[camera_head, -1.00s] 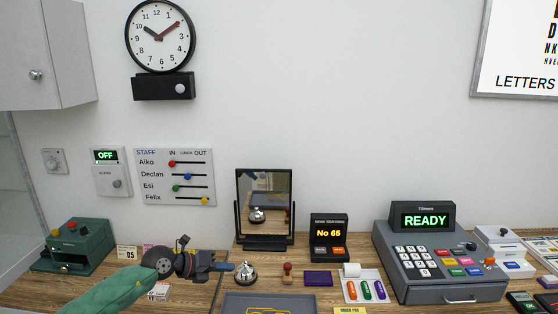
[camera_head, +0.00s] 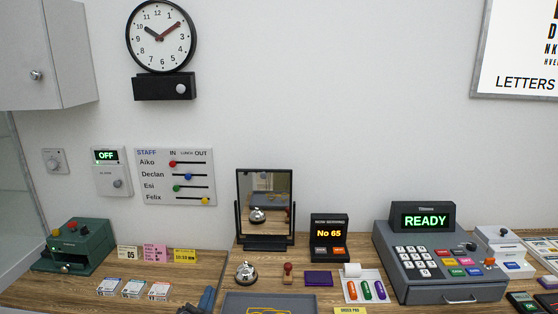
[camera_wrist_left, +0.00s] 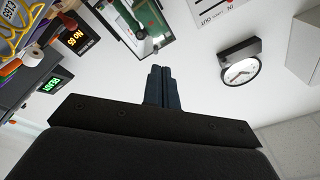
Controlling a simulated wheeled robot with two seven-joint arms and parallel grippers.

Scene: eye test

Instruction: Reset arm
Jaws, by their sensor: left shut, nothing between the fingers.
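My left gripper (camera_head: 208,292) shows at the bottom edge of the head view, in front of the counter and left of the grey tray. Only its dark blue fingers and a little of what holds them are in that view. In the left wrist view the left gripper (camera_wrist_left: 160,70) has its two fingers together, with nothing between them. They point toward the mirror (camera_wrist_left: 172,40) and the white wall. The rest of the left arm is out of the head view. My right gripper is in neither view.
The wooden counter (camera_head: 225,275) holds a bell (camera_head: 246,273), a stamp (camera_head: 288,274), a grey tray (camera_head: 230,303), small boxes (camera_head: 134,288), a green device (camera_head: 75,245) and a cash register (camera_head: 435,262). A mirror (camera_head: 265,242) and number display (camera_head: 329,237) stand behind.

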